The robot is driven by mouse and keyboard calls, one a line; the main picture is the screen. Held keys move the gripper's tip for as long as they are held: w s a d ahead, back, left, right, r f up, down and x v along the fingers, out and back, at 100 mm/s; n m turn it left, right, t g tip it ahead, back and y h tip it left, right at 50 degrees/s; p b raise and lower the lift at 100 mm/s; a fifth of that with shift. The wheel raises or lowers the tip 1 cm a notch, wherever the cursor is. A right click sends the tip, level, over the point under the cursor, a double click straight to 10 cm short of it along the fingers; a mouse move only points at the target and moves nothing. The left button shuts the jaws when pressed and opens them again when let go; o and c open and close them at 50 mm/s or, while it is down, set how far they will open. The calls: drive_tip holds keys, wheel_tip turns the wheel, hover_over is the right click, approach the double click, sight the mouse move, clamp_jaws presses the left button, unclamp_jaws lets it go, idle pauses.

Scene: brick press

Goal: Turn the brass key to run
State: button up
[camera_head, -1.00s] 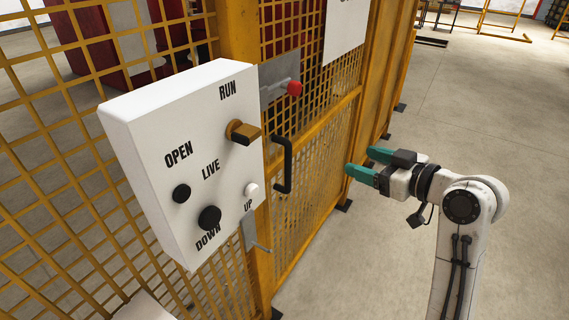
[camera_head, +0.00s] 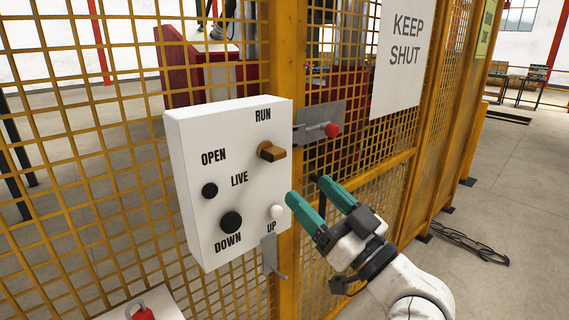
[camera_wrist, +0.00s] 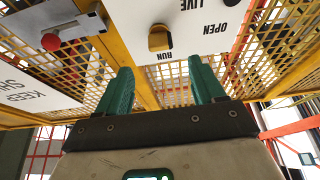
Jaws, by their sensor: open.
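The brass key (camera_head: 271,151) sticks out of the upper right of a white control box (camera_head: 205,125), just below the word RUN. Its flat bow lies roughly sideways and points to the right in the head view. In the wrist view the brass key (camera_wrist: 159,39) shows upside down beyond the fingertips, near the middle. My gripper (camera_head: 308,187) is open and empty, its two green fingers apart. It is to the right of and below the key in the head view, not touching it. In the wrist view my gripper (camera_wrist: 160,77) has the key ahead, between the line of its fingers.
The box also bears black knobs (camera_head: 231,222) and a white button (camera_head: 276,211). A latch with a red knob (camera_head: 332,130) and a KEEP SHUT sign (camera_head: 402,60) are on the yellow mesh fence to the right. Floor at the right is mostly free.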

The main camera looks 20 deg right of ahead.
sight(273, 154)
drive_tip(key=p+x, duration=0.2)
drive_tip(key=x, duration=0.7)
drive_tip(key=shift+w, duration=0.25)
drive_tip(key=shift+a+r, duration=0.1)
drive_tip(key=shift+c, duration=0.4)
drive_tip(key=c, duration=1)
